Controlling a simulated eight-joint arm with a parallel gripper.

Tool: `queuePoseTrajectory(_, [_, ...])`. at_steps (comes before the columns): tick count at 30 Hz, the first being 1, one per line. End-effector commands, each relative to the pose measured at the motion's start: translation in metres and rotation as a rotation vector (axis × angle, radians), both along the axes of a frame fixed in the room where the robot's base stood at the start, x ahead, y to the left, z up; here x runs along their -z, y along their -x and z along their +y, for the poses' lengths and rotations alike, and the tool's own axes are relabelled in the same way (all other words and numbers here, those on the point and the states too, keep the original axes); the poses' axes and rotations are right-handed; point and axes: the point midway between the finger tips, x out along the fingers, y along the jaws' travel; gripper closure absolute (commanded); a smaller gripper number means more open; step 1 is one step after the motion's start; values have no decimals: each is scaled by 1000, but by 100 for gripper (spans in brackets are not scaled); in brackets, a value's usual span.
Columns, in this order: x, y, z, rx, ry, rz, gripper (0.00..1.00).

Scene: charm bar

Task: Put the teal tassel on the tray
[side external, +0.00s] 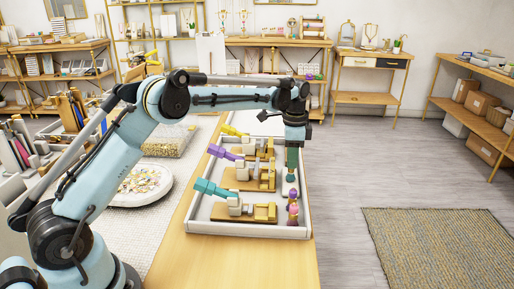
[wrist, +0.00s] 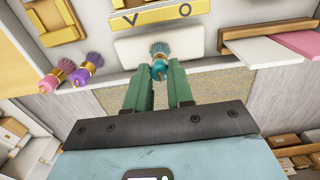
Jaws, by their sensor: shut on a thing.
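My gripper (side external: 291,163) points down over the right side of the large white-rimmed tray (side external: 252,230). Its green fingers (wrist: 158,78) are shut on the teal tassel (wrist: 160,51), which also shows just under the fingertips in the side view (side external: 290,178). The tassel's teal bristle end points away from the fingers in the wrist view, in front of a small pale pad (wrist: 125,48). I cannot tell whether the tassel touches the pad. The part between the fingers is partly hidden.
A purple tassel (wrist: 88,65) and a pink tassel (wrist: 57,74) stand near the tray's right side. Several wooden stands with coloured clamps, one teal (side external: 211,189) and one purple (side external: 221,152), fill the tray's left part. A yellow strip (wrist: 157,17) lies beyond the pad.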

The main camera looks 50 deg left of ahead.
Motion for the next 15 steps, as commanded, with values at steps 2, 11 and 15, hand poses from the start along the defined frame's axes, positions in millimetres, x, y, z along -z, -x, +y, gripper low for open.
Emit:
queuePoseTrajectory(2, [1, 0, 0, 0, 0, 0, 100])
queuePoseTrajectory(11, [1, 0, 0, 0, 0, 0, 66])
queuePoseTrajectory(15, [1, 0, 0, 0, 0, 0, 48])
